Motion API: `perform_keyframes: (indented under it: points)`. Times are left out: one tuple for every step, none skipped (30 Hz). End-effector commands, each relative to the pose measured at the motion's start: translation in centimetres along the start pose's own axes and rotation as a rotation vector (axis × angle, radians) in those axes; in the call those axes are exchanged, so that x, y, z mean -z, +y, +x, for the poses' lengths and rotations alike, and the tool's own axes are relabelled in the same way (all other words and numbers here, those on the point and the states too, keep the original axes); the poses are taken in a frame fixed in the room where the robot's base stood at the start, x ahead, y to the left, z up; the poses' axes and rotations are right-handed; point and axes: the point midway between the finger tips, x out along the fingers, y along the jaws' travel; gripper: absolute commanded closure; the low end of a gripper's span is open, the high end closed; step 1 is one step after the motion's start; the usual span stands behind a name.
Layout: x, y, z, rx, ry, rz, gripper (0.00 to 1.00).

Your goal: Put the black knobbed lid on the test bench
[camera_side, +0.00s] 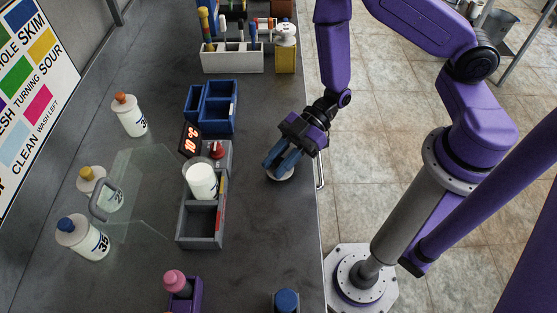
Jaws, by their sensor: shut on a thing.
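My gripper (279,163) is low over the dark bench (262,215), near its right edge. Its blue fingers are shut on a small round lid (285,177), of which only a pale rim shows below the fingertips. The fingers hide its knob, so I cannot tell the knob's colour. The lid is at or just above the bench top; I cannot tell if it touches. The test bench may be the grey unit (204,243) left of my gripper, with a white cup (201,181), a red knob and a lit red display (189,139).
Blue open bins (222,120) stand behind the grey unit. A clear shield (140,185) and white bottles (130,115) are at left. A white rack (232,57) and a yellow container (286,57) are at the back. Pink-topped (175,281) and blue-topped (286,300) items are in front.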

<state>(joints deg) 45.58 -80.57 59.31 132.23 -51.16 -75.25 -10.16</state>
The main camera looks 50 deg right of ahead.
Motion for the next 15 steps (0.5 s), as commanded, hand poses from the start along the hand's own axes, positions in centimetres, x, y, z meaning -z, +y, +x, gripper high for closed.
perform_keyframes:
  points:
    - [-0.17,0.01,0.08,0.000,0.001,0.000,1.00]
    - [-0.21,0.02,0.10,-0.001,0.001,-0.001,1.00]
    - [-0.22,0.03,0.11,-0.001,0.002,-0.001,1.00]
    - [-0.21,0.03,0.11,-0.001,0.002,-0.001,1.00]
    - [-0.20,0.03,0.11,-0.001,0.002,-0.002,1.00]
    - [-0.19,0.03,0.11,-0.001,0.002,-0.001,1.00]
    - [-0.19,0.02,0.11,-0.001,0.002,-0.001,1.00]
    - [-0.19,0.02,0.11,-0.001,0.002,-0.001,1.00]
    - [-0.20,0.02,0.11,0.000,0.001,-0.001,1.00]
    - [-0.23,0.01,0.12,0.000,0.001,-0.001,1.00]
    - [-0.29,0.01,0.14,0.000,0.001,-0.001,1.00]
    - [-0.40,0.00,0.18,0.000,0.001,0.000,1.00]
    - [-0.48,0.00,0.21,0.000,0.001,0.000,1.00]
    - [-0.56,-0.01,0.24,0.000,0.001,0.000,1.00]
    - [-0.51,0.00,0.22,0.000,0.001,-0.001,0.62]
